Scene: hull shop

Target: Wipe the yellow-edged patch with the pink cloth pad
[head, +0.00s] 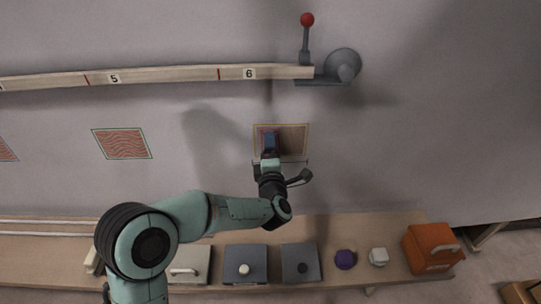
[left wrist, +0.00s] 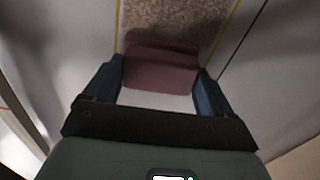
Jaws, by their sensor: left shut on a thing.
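The yellow-edged patch (head: 295,139) is a brown speckled rectangle on the grey wall, below the right end of the numbered rail. It also shows at the top of the left wrist view (left wrist: 185,18). My left gripper (head: 269,138) is over the left part of this patch. In the left wrist view, the gripper (left wrist: 161,84) is shut on the pink cloth pad (left wrist: 158,75), with a blue finger at each side. The pad lies over the patch's lower part; I cannot tell whether it touches the surface. In the head view the gripper largely hides the pad. My right gripper is not in view.
A green-edged patch (head: 123,144) with wavy lines is to the left. The numbered rail (head: 180,75) and a red-topped lever (head: 306,35) are above.

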